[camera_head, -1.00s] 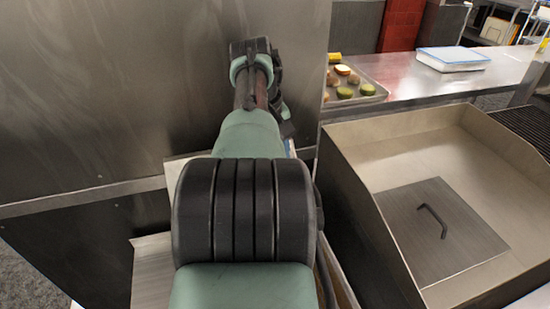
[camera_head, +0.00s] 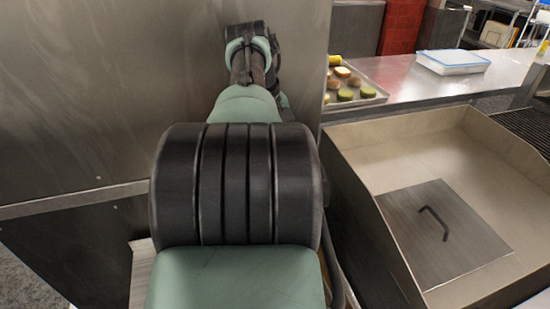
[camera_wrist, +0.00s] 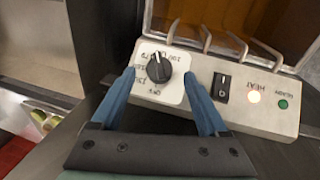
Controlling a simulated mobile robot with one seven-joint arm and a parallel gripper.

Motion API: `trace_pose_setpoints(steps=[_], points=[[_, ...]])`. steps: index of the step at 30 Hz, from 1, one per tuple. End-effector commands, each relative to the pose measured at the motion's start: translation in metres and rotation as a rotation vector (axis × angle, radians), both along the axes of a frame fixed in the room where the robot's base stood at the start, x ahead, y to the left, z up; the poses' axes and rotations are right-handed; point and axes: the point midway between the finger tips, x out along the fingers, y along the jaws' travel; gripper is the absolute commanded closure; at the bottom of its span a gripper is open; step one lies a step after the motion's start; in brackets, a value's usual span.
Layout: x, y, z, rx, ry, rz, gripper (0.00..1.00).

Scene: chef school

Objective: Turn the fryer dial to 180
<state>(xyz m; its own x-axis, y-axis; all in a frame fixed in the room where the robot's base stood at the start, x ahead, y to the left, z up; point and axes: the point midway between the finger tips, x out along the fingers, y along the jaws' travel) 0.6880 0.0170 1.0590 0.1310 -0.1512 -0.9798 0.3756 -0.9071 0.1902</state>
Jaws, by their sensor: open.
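In the wrist view, the fryer dial (camera_wrist: 158,68) is a round black knob with a white pointer mark, on a white plate with printed labels. The pointer mark faces roughly toward the top of the picture. The labels appear upside down and are too small to read surely. My gripper (camera_wrist: 160,76) is open, its two blue fingers on either side of the dial, with a gap between each finger and the knob. The fryer panel (camera_wrist: 236,114) also has a black rocker switch (camera_wrist: 222,87). In the head view my arm hides the gripper and dial.
On the panel, the HEAT lamp (camera_wrist: 253,96) glows and a green lamp (camera_wrist: 283,104) sits beside it. Wire hooks and an amber basin (camera_wrist: 230,20) lie behind the panel. A steel basin (camera_head: 385,150), a food tray (camera_head: 362,98) and a steel wall (camera_head: 120,90) surround my arm.

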Motion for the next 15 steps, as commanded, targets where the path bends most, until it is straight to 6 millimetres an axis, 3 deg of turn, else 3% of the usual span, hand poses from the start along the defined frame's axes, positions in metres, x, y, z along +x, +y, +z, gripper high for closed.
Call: trace_pose_setpoints(steps=[9,15], points=[[-0.009,0.012,0.075,0.000,-0.003,0.001,0.23],[-0.013,0.015,0.099,0.000,-0.001,0.000,0.23]])
